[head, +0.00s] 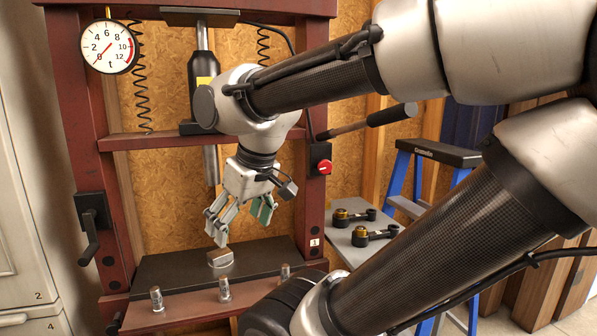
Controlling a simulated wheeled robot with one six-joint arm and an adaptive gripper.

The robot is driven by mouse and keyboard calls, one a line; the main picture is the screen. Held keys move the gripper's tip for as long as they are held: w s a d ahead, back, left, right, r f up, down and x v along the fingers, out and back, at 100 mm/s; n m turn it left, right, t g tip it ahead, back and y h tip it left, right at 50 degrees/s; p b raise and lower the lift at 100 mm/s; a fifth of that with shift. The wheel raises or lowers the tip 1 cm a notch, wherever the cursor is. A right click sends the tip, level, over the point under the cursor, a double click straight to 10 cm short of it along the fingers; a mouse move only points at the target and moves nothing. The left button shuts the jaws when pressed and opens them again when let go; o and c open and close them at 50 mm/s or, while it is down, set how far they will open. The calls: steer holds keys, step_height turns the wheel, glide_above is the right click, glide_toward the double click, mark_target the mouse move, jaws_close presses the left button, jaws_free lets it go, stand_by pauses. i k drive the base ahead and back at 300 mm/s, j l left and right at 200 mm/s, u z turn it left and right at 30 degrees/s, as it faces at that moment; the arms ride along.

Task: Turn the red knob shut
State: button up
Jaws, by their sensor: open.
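The red knob (325,167) sits on a small black box on the right upright of the dark red press frame (316,210). The knob is in clear view, to the right of and a little above my gripper. My gripper (238,222) points down in front of the press opening, with its fingers spread open. It is apart from the knob. I see nothing held between the fingers, and they hang just above a small metal block (220,258) on the press bed.
The press bed (160,272) carries the block; several small metal cylinders (224,289) stand on the ledge in front. A pump lever (370,122) juts right above the knob. A grey shelf (345,245) with two black-and-brass parts and a blue ladder (400,180) stand right.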

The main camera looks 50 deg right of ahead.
mark_target(325, 166)
steer(key=k+z, duration=0.55)
steer(key=l+z, duration=0.25)
steer(key=i+l+z, duration=0.15)
steer(key=z, duration=0.15)
